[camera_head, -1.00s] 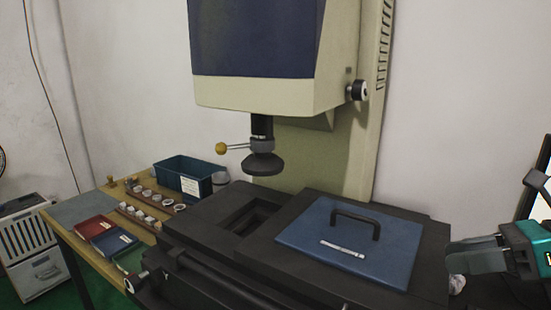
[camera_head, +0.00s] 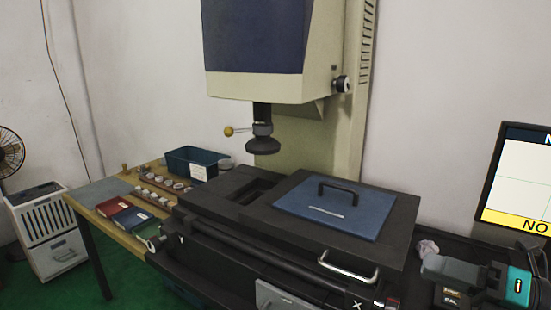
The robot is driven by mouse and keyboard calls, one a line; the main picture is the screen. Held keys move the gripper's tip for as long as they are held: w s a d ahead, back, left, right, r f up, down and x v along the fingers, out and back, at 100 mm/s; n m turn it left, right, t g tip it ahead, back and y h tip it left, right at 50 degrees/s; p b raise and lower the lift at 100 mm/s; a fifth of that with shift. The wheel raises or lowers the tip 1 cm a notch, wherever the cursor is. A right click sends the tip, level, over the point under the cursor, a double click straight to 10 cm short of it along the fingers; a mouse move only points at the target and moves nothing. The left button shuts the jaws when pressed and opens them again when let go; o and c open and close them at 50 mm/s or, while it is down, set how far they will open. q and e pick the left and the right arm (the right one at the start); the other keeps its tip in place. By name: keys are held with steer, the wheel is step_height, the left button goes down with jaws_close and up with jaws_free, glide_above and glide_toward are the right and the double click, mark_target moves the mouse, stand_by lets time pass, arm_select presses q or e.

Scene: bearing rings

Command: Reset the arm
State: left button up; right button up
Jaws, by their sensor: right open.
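My right gripper (camera_head: 449,270) shows at the lower right, with dark grey fingers and a black and teal body. It is open, and I see nothing held in it. It is to the right of the measuring machine's dark bed, apart from the blue plate. My left gripper is out of view.
The measuring machine (camera_head: 260,88) stands in the middle, with a blue handled plate (camera_head: 375,212) on its bed. A table at left holds bearing rings (camera_head: 160,200), red (camera_head: 115,206) and green trays and a blue bin (camera_head: 178,161). A monitor (camera_head: 518,175) is at right.

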step_height(320, 180, down, 16)
steer(key=s+a+m+t+h, duration=0.15)
steer(key=m+t+h, duration=0.6)
steer(key=m, duration=1.55)
steer(key=s+a+f+m+g+h, duration=0.2)
steer(key=s+a+f+m+g, duration=0.2)
steer(key=a+f+m, duration=0.1)
steer(key=s+a+f+m+g+h+p, duration=0.1)
steer(key=s+a+f+m+g, duration=0.3)
steer(key=f, duration=0.4)
steer(key=shift+s+a+f+m+h, duration=0.15)
steer(key=shift+s+a+m+h, duration=0.3)
steer(key=shift+s+h, duration=0.25)
steer(key=shift+d, duration=0.15)
